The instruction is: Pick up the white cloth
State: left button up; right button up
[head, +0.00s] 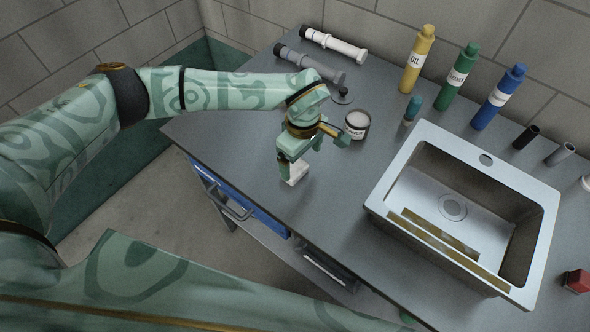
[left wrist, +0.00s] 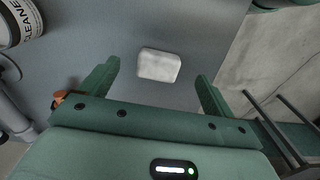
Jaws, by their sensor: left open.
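The white cloth (head: 297,173) is a small, pale, folded-looking block lying on the grey worktop near its front edge. In the left wrist view the cloth (left wrist: 159,66) lies flat, just ahead of and between the two fingers. My left gripper (head: 313,151) is open and empty above the worktop, fingers pointing down. In the head view one finger partly covers the cloth. In the left wrist view the fingers (left wrist: 157,73) stand apart on either side, not touching it. My right gripper is not in view.
A labelled can (head: 357,125) stands close behind my left gripper. Two pipe pieces (head: 333,44) lie at the back left. Yellow, green and blue bottles (head: 497,96) line the back. A steel sink (head: 400,190) is at right. A blue drawer with a handle (head: 240,200) is below the front edge.

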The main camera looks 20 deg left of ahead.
aim_at(299, 170)
pick_arm(q)
jog(key=f, duration=0.6)
jog(key=shift+w+a+f+b, duration=0.1)
jog(key=shift+a+f+b, duration=0.2)
jog(key=shift+b, duration=0.1)
jog(key=c, duration=1.1)
